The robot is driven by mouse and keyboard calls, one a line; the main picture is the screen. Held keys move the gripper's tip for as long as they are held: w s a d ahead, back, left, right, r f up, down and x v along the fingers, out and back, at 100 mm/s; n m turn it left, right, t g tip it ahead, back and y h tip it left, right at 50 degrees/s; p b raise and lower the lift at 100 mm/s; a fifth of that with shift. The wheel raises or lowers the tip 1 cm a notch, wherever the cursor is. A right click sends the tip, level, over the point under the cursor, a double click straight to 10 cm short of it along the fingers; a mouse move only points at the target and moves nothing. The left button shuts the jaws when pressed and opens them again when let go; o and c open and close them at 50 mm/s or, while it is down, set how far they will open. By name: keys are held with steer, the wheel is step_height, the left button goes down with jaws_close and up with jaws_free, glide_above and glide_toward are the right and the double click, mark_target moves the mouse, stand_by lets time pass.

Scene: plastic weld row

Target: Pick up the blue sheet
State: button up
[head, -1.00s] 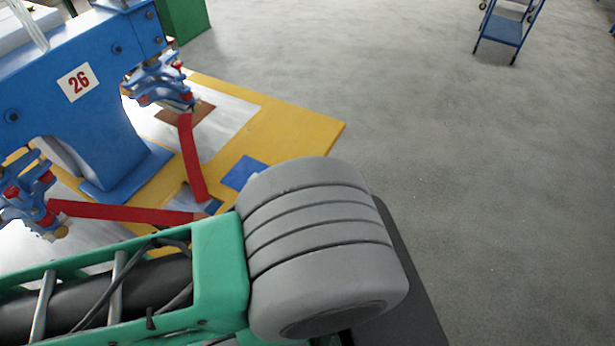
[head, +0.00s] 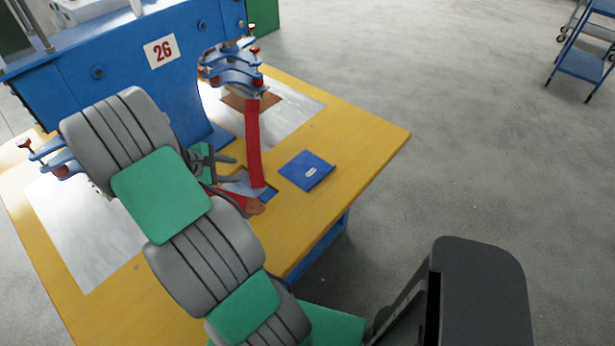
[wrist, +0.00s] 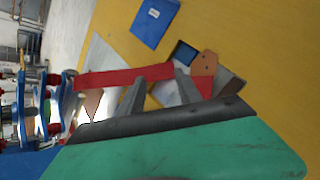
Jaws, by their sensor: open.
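The blue sheet (head: 306,171) lies flat on the yellow tabletop, right of a red strip, with a small pale label on it. It also shows in the wrist view (wrist: 156,22), at the top. My gripper (head: 236,170) is left of the sheet over the table, with the red strip between them. In the wrist view my gripper's fingers (wrist: 155,97) are apart, below the sheet in the picture. Nothing shows held between them. The sheet is fully visible and apart from my gripper.
Small grey, blue and orange-brown pieces (wrist: 204,68) lie near my fingers. Bare yellow table (head: 355,140) lies right of the sheet. A blue cart (head: 585,60) stands far right.

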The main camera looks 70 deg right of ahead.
steer(key=s+d+f+n+g, duration=0.2)
steer(key=s+d+f+g, duration=0.1)
steer(key=s+d+f, duration=0.3)
steer(key=n+g+h+b, duration=0.1)
steer(key=n+g, duration=0.1)
steer(key=g, duration=0.1)
glide_toward(317, 182)
steer(key=shift+d+f, duration=0.35)
steer(key=shift+n, duration=0.3)
steer(key=p+x, duration=0.1)
steer(key=x, duration=0.7)
steer(key=shift+s+a+r+p, duration=0.15)
steer(key=shift+s+r+p, duration=0.05)
steer(key=shift+p, duration=0.2)
steer(key=shift+w+h, duration=0.1)
steer(key=shift+h, duration=0.2)
jaws_close()
